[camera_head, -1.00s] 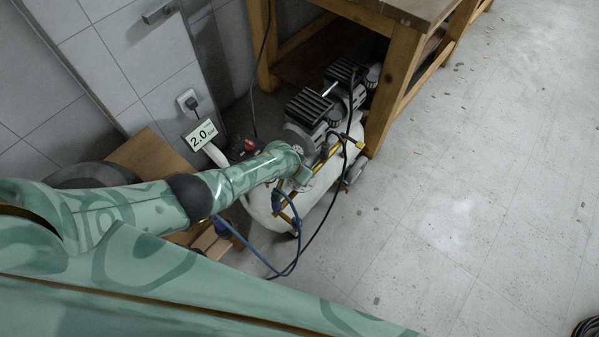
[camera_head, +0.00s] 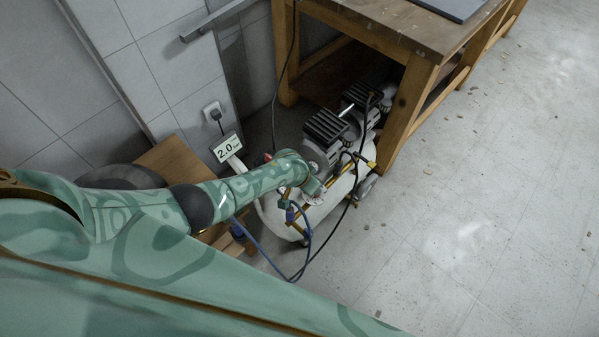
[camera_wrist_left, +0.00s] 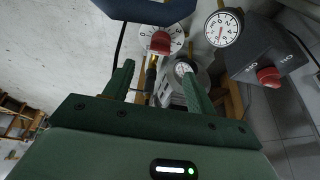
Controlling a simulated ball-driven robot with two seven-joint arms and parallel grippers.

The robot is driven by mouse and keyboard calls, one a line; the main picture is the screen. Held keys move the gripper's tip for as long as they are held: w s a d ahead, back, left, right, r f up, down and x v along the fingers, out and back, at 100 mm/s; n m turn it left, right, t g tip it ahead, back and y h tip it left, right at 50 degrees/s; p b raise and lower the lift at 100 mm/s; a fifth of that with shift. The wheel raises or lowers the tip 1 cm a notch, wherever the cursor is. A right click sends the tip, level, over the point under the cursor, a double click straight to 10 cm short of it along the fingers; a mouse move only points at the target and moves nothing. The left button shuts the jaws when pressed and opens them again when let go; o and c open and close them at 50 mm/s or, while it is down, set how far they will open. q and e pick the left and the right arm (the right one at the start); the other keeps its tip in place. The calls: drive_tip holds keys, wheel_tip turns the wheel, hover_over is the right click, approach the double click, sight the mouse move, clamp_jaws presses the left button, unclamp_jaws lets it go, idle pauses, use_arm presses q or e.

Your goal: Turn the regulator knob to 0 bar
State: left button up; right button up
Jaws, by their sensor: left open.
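The regulator knob (camera_wrist_left: 160,42) is red and sits on a white numbered dial (camera_wrist_left: 174,32) at the top middle of the left wrist view. My left gripper (camera_wrist_left: 156,70) is open, with its two green fingers apart and the knob ahead of the gap, beyond the tips. No contact with the knob shows. In the head view my left arm reaches the white compressor (camera_head: 343,187) and hides the knob. A small display (camera_head: 227,147) on the wall side reads 2.0. My right gripper is out of view.
A round pressure gauge (camera_wrist_left: 222,28) is right of the knob. A dark switch box (camera_wrist_left: 250,62) with a red knob (camera_wrist_left: 268,77) stands farther right. A blue hose (camera_head: 262,252) hangs by the compressor.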

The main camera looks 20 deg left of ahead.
use_arm(q)
drive_tip(key=p+v, duration=0.4)
drive_tip(key=v, duration=0.4)
drive_tip(key=shift+p, duration=0.4)
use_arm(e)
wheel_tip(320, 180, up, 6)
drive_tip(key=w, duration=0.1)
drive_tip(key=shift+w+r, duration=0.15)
use_arm(q)
drive_tip(key=shift+r, duration=0.1)
drive_tip(key=s+a+f+y, duration=0.1)
drive_tip(key=s+a+f, duration=0.2)
drive_tip(key=s+f, duration=0.5)
drive_tip(key=s+a+f, duration=0.3)
drive_tip(key=s+f, duration=0.2)
drive_tip(key=s, duration=0.4)
drive_tip(key=s+f+g, duration=0.1)
drive_tip(key=s+f, duration=0.1)
drive_tip(key=s, duration=1.1)
drive_tip(key=s+a+f+g, duration=0.1)
drive_tip(key=s+f+g, duration=0.1)
drive_tip(key=s, duration=1.2)
drive_tip(key=shift+f+b, duration=0.35)
drive_tip(key=shift+f, duration=0.35)
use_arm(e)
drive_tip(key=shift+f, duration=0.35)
